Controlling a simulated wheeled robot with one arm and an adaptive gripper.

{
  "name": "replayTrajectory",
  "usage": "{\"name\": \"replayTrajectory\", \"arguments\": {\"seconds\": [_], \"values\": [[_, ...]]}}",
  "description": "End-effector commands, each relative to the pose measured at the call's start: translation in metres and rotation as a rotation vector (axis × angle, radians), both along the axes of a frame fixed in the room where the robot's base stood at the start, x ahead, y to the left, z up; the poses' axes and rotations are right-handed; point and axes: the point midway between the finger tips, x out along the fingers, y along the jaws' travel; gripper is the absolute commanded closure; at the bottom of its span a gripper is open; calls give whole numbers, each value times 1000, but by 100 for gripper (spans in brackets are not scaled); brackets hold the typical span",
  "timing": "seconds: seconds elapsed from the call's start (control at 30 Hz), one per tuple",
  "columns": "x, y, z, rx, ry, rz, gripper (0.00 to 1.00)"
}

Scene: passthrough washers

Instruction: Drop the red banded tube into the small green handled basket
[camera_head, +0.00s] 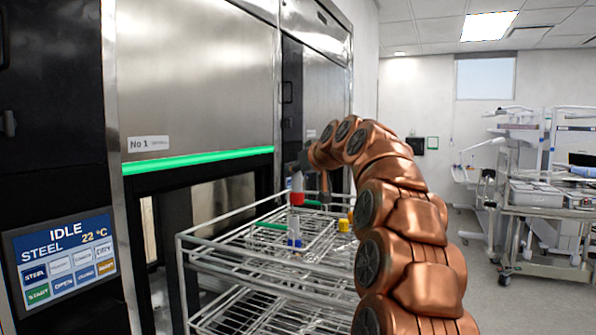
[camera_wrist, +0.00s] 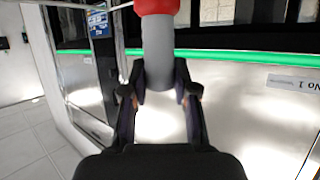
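The red banded tube (camera_head: 297,184) is held upright above the wire rack in the head view. In the wrist view the tube (camera_wrist: 158,48) is a grey cylinder with a red end. My gripper (camera_wrist: 159,92) has its fingers on either side of the grey part and is shut on it. In the head view my gripper (camera_head: 299,166) is small and partly hidden by my arm. A small wire basket with green handles (camera_head: 271,226) sits on the rack's top level, below the tube. Another green bar shows behind it. The tube is clear of the basket.
The wire rack (camera_head: 225,262) stands in front of the washer (camera_head: 195,80), which has a green light strip. Blue (camera_head: 294,242) and yellow (camera_head: 344,225) pieces are on the rack's top level. A cart (camera_head: 548,212) stands far right, with open floor before it.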

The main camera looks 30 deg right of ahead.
Motion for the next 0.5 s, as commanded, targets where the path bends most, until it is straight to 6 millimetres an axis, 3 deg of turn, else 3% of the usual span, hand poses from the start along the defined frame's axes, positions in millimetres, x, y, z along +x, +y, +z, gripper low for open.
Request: {"name": "replayTrajectory", "arguments": {"seconds": [0.27,0.5], "values": [[0,0,0,0,0,0,43],[0,0,0,0,0,0,43]]}}
